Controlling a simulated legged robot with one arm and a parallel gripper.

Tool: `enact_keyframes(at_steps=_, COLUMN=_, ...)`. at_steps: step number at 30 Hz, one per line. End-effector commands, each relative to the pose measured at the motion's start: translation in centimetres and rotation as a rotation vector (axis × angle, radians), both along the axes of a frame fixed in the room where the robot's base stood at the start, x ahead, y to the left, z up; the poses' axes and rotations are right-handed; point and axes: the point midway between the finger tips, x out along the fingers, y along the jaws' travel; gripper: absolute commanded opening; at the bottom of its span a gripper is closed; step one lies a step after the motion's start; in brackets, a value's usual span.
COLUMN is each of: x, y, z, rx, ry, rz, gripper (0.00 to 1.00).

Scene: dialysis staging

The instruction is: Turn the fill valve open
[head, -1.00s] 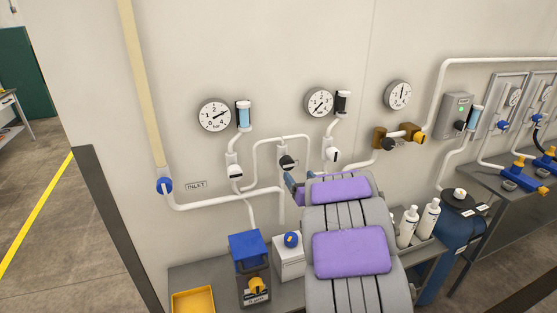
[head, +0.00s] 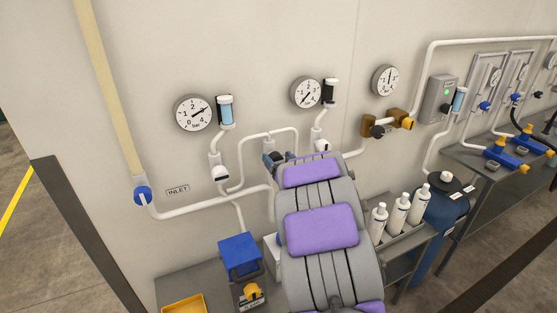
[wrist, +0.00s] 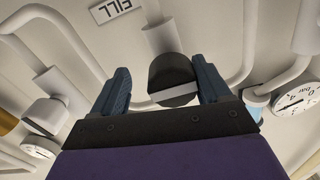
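The fill valve shows in the wrist view as a black rounded knob (wrist: 172,72) with a white stripe, on a white pipe fitting under an upside-down "FILL" label (wrist: 112,9). My gripper (wrist: 163,80) is open, with its two blue fingers on either side of the knob. The right finger looks close to the knob, and a wider gap shows on the left. I cannot tell whether either finger touches it. In the head view my gripper (head: 279,159) is at the wall pipes and hides most of the valve.
Gauges (head: 193,113) and white pipes line the wall around the valve. A second white-handled valve (head: 220,174) is to the left. A blue-topped box (head: 239,252) and yellow tray (head: 185,306) sit on the bench below. White bottles (head: 398,213) stand right of my arm.

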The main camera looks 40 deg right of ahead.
Motion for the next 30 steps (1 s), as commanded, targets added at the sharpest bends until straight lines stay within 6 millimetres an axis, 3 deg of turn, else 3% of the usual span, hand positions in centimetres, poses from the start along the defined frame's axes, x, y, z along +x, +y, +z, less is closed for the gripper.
enact_keyframes(at_steps=17, x=0.16, y=-0.18, z=-0.01, rx=0.001, ry=-0.002, rz=0.002, gripper=0.21)
enact_keyframes(at_steps=30, x=0.21, y=-0.14, z=0.01, rx=-0.105, ry=0.023, rz=0.004, gripper=0.21)
